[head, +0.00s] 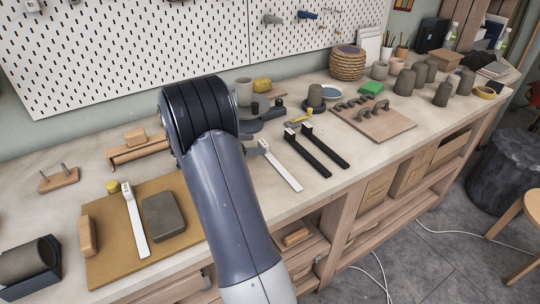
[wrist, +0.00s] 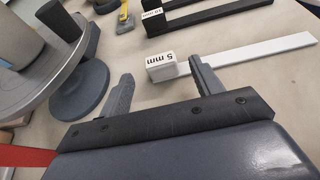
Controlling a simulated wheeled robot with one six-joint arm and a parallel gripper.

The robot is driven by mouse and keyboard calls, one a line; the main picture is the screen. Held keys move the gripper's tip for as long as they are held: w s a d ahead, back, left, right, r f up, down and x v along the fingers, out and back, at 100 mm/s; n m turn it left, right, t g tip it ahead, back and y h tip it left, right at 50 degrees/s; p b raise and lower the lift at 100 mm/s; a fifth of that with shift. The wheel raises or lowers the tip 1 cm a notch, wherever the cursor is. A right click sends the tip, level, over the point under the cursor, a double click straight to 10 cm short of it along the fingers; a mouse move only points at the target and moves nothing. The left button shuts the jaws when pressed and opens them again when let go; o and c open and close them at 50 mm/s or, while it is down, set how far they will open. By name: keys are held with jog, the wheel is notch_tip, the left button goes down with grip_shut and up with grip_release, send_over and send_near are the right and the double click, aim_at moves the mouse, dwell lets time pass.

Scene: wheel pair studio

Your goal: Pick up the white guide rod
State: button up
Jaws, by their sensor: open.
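A white guide rod (head: 281,167) lies flat on the bench in the head view, just right of my arm. In the wrist view, its long white bar (wrist: 255,52) runs right from a block end marked "5 mm" (wrist: 160,70). My gripper (wrist: 160,68) is open and empty, with the block end in the gap between its fingertips in the picture. The right finger overlaps the rod beside the block; I cannot tell whether they touch. My arm hides most of the gripper in the head view. Another white rod (head: 135,220) lies on a tan board at left.
Two black rods (head: 325,147) lie right of the white rod. A round grey stand (wrist: 80,90) is close to my left finger. The tan board (head: 105,265) also holds a grey block (head: 163,216). Grey pots (head: 405,82) stand at the back right. Bare bench lies before the rods.

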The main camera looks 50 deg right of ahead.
aim_at(260, 144)
jog(key=x, duration=0.3)
jog(key=shift+s+d+f, duration=0.1)
jog(key=shift+s+d, duration=0.05)
jog(key=shift+d, duration=0.15)
jog(key=shift+c, duration=0.4)
jog(key=c, duration=1)
notch_tip(260, 144, up, 10)
jog(key=shift+r, duration=0.1)
